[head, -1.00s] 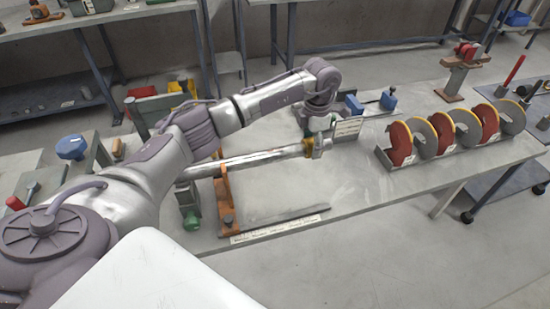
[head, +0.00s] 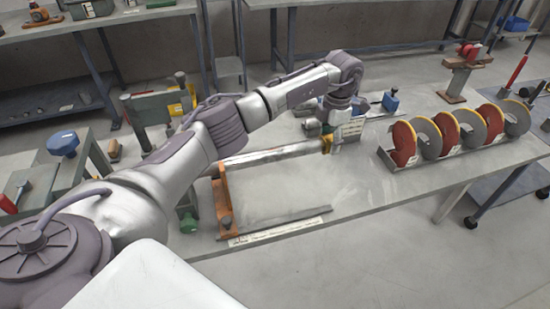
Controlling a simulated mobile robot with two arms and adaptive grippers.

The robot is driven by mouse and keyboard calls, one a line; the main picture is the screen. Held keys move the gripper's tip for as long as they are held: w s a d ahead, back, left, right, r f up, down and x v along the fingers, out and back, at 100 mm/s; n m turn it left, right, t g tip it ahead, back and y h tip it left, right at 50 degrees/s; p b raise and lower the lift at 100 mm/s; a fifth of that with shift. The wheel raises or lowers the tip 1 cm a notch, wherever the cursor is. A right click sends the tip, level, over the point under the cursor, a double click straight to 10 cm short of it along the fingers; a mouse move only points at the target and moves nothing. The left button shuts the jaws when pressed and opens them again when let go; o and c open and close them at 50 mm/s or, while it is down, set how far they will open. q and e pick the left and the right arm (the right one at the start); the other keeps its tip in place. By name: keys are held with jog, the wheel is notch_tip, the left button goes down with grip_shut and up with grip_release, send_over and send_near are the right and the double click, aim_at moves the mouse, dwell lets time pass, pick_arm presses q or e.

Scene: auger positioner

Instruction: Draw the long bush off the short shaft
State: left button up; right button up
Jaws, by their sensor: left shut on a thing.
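A long pale metal cylinder (head: 275,154) lies nearly level over the table, with an orange stand (head: 222,200) near its left end. I take the held piece at that end for the long bush; where bush and short shaft meet cannot be made out. My left gripper (head: 335,136) reaches down at this right end, shut on it, its fingers small and partly hidden. My right gripper is not in view.
Red and grey discs (head: 404,143) stand in a rack on the right of the table. A dark bar (head: 285,218) and a label strip lie in front of the cylinder. The table's middle front is clear.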

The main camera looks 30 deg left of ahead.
pick_arm(q)
jog(key=w+d+b, duration=0.3)
jog(key=w+b, duration=0.1)
jog(key=shift+d, duration=0.25)
dwell(0.5)
